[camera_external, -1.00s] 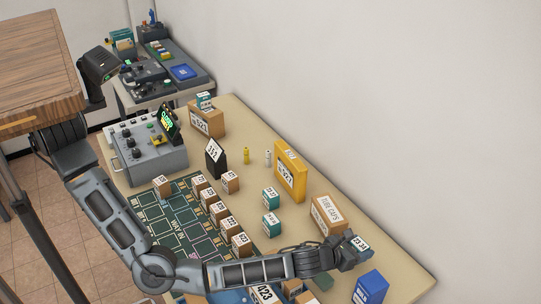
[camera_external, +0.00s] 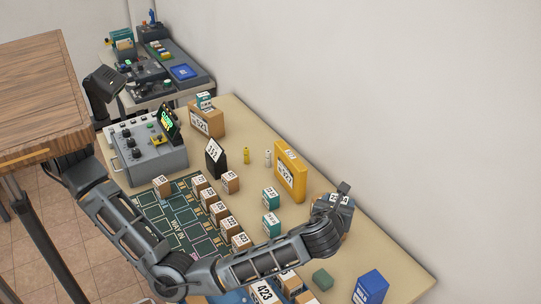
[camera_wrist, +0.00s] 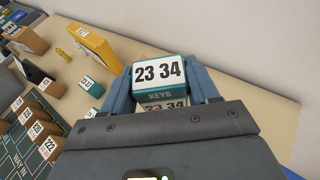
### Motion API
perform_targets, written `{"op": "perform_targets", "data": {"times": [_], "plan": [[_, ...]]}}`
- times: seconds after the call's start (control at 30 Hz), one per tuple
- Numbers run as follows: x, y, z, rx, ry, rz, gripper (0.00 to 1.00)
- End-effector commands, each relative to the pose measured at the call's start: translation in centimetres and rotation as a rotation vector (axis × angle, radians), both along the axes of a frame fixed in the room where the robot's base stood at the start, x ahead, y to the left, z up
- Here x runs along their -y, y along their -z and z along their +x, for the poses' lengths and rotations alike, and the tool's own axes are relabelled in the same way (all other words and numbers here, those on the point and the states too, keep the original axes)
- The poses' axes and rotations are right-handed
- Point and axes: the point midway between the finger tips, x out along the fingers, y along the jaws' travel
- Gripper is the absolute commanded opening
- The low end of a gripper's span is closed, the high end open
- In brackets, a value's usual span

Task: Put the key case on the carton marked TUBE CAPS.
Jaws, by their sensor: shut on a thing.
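The key case (camera_wrist: 160,74) is a small teal box with a white label reading 23 34 KEYS. In the wrist view it sits between the two fingers of my gripper (camera_wrist: 165,88), which is shut on it. In the external view my gripper (camera_external: 342,194) holds it at the place of the brown TUBE CAPS carton (camera_external: 317,206), near the wall side of the table. My gripper and wrist hide most of the carton there. I cannot tell whether the case touches the carton's top.
A yellow box (camera_external: 291,171) stands just left of the carton. Two other teal cases (camera_external: 271,198) (camera_external: 271,225) stand nearby. A green block (camera_external: 322,279) and a blue box (camera_external: 371,287) are toward the front right. Several small brown cartons line the dark green mat (camera_external: 178,207).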

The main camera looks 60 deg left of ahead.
Motion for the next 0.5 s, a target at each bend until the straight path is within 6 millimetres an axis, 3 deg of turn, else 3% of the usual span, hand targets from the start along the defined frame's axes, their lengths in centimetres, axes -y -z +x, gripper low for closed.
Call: {"op": "perform_targets", "data": {"times": [0.27,0.5], "plan": [[-1.5,-1.3,-1.5,-0.002,-0.135,0.0,0.27],[-4.7,1.2,1.5,-0.003,-0.14,0.002,0.27]]}}
